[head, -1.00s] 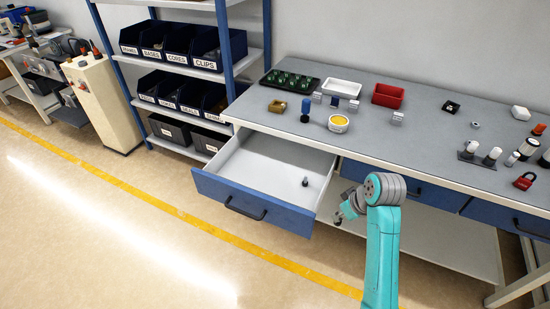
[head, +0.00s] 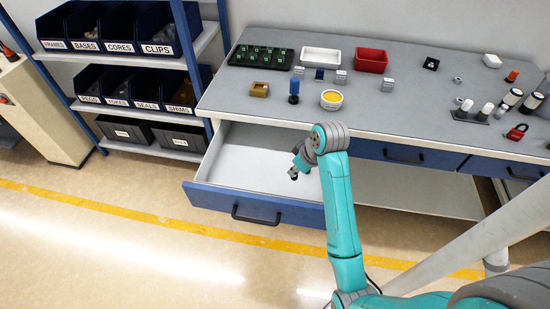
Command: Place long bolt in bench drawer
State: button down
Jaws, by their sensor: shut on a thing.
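The bench drawer (head: 255,208) is blue-fronted with a pale inside and is pulled open under the left part of the bench. My gripper (head: 296,168) is over the right part of the open drawer, tilted down and to the left. It is shut on a small dark piece (head: 293,175), apparently the long bolt. The piece is too small and too covered to show its full length. I cannot tell whether it touches the drawer floor. My arm hides the drawer's right wall and part of its inside.
The grey bench top (head: 225,95) holds a green-part tray (head: 261,57), white tray (head: 321,56), red tray (head: 371,60), yellow-filled tub (head: 331,99) and blue-black cylinder (head: 294,90). A bin rack (head: 215,40) stands left. The drawer's left half is clear.

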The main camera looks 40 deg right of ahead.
notch_tip(320, 180, down, 9)
jog(key=shift+f, duration=0.1)
dwell(0.4)
jog(key=c, duration=1.2)
grip_release()
jog(key=v, duration=1.2)
